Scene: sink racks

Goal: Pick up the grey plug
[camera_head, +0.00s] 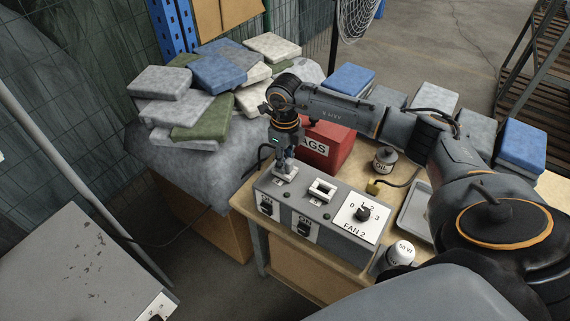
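My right gripper (285,161) points down over the left part of the top of a grey switch box (328,233). Its fingertips are at or just above a pale square socket there; they are too small to tell open from shut. I cannot make out the grey plug for certain; the gripper may hide it. A dark cable runs beside the gripper and down to the left. A second white square socket (321,189) on the box top is empty. My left gripper is out of view.
A yellow plug (373,187) on a dark cable lies behind the box's dial panel (361,217). A red box (327,147), an oil can (384,160), a white bulb (401,253) and a grey tray (414,213) share the wooden table. Folded cloths (205,95) are piled at the left.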

